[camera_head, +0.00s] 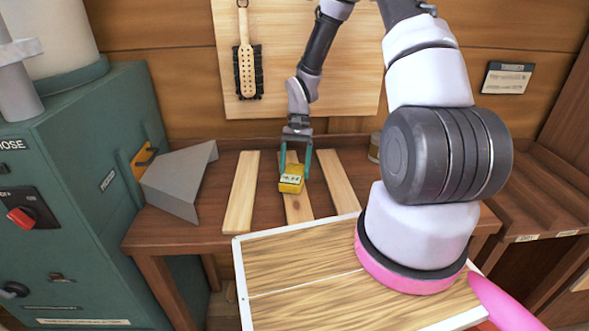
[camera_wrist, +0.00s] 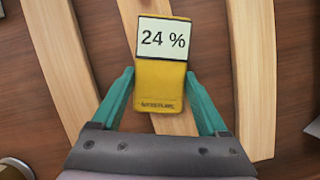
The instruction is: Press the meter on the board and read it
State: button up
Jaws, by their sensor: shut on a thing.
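The yellow meter (camera_wrist: 160,85) is between the teal fingers of my gripper (camera_wrist: 160,90) in the wrist view, with its display facing up and reading 24 %. In the head view the meter (camera_head: 291,179) is at the middle board (camera_head: 298,207), and my gripper (camera_head: 295,165) reaches down to it from above. My gripper is shut on the meter. The middle board lies between two other pale boards on the brown bench (camera_head: 210,235). The meter's underside is hidden, so I cannot tell whether its tip touches the board.
A grey sheet-metal chute (camera_head: 180,180) on the green machine (camera_head: 75,190) stands left of the boards. A brush (camera_head: 246,68) hangs on the back panel. A small can (camera_head: 374,147) stands at the bench's back right. Bare bench shows between the boards.

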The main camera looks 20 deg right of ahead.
aim_at(295, 169)
jog(key=shift+r, duration=3.85)
